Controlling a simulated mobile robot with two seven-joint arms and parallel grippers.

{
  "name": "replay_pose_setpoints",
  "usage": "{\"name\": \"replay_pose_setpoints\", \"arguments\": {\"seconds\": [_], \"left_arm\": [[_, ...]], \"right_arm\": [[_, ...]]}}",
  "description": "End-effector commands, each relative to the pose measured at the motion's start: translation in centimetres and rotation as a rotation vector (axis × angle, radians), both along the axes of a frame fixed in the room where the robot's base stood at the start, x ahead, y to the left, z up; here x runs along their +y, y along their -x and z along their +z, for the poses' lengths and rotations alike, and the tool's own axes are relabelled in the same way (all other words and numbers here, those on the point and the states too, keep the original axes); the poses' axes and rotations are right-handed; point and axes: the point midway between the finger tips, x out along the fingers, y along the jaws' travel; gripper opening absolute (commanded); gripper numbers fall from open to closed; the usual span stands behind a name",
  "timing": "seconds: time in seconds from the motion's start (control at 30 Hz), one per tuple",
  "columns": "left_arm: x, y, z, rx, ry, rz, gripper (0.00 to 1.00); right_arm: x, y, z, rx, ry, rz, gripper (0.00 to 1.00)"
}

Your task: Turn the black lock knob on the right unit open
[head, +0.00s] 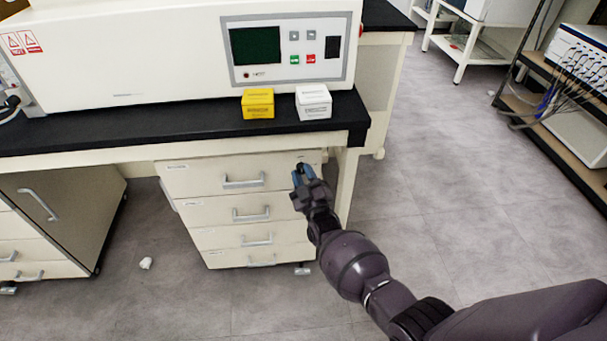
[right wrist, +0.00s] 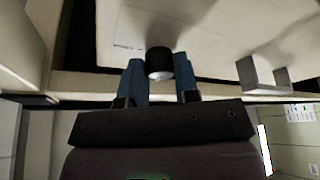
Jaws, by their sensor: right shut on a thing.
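The right unit is a cream cabinet (head: 205,182) of several drawers under the black-topped bench, and all its drawers look closed. The black lock knob (right wrist: 159,60) sits on its front, near the top right corner; in the head view my gripper largely hides it. My right gripper (head: 299,172) is at that corner. In the right wrist view its blue fingers (right wrist: 160,76) lie on either side of the knob, shut on it. I cannot tell how far the knob is turned. My left gripper is not in view.
Drawer handles (head: 244,182) stick out left of my gripper. The bench top (head: 190,125) overhangs above it, with a yellow box (head: 258,103) and a white box (head: 313,102) near its edge. A bench leg (head: 350,180) stands close on the right. The floor (head: 450,190) to the right is clear.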

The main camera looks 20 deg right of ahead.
Motion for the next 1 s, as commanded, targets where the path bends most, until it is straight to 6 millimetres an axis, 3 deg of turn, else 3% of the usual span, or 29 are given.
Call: {"name": "replay_pose_setpoints", "arguments": {"seconds": [0.3, 0.33, 0.5, 0.83, 1.0], "left_arm": [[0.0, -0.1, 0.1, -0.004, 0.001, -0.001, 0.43], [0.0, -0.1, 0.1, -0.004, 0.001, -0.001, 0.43], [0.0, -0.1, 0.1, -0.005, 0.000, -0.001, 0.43], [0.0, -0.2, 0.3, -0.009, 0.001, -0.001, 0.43], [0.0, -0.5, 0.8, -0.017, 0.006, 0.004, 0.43]], "right_arm": [[0.0, 0.0, 0.0, 0.001, 0.004, 0.000, 0.06], [0.0, 0.0, 0.0, 0.001, 0.004, 0.000, 0.31], [0.0, 0.0, 0.0, 0.001, 0.003, 0.000, 0.55], [0.0, 0.3, -0.1, 0.000, 0.002, -0.001, 0.55], [0.1, 2.0, -0.5, -0.001, 0.002, 0.000, 0.55]]}}
